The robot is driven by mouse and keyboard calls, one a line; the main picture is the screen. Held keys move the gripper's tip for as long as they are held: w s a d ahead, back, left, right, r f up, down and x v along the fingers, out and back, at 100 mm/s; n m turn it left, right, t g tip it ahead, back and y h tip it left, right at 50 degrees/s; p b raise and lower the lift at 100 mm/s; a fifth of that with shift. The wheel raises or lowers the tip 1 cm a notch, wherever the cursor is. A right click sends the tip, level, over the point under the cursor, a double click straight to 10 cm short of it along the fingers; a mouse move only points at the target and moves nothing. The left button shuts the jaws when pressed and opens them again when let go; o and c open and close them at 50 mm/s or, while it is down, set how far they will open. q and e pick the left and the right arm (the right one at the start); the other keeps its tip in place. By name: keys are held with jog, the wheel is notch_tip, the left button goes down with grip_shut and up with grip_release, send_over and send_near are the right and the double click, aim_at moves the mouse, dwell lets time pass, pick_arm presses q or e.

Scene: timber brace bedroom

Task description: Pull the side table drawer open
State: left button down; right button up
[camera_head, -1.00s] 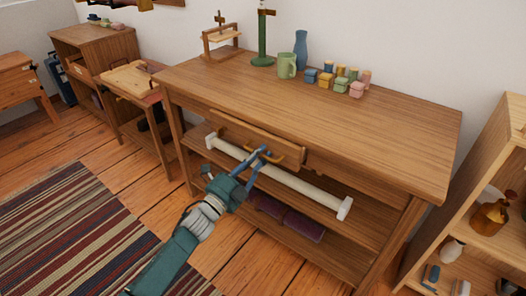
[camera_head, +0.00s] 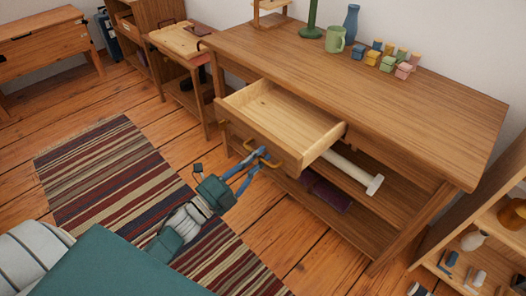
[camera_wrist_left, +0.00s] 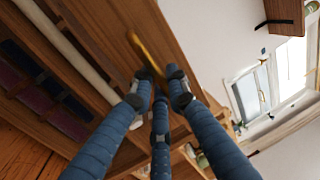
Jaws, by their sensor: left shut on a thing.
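The side table (camera_head: 400,105) is a long wooden table with open shelves below. Its wooden drawer (camera_head: 285,115) stands pulled out toward me, showing an empty pale interior. In the left wrist view my blue fingers (camera_wrist_left: 162,80) close around the lower end of the brass handle (camera_wrist_left: 144,55). My right gripper is not in view.
A mug (camera_head: 335,39), a blue vase (camera_head: 351,23) and several small coloured blocks stand on the tabletop. A white bar (camera_head: 352,172) lies below the drawer. A striped rug (camera_head: 125,180) covers the floor at left. An open shelf (camera_head: 490,235) stands at right.

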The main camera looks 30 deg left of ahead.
pick_arm(q)
jog(key=c, duration=1.8)
grip_release()
jog(key=shift+o, duration=0.2)
jog(key=shift+s, duration=0.1)
jog(key=v, duration=1.2)
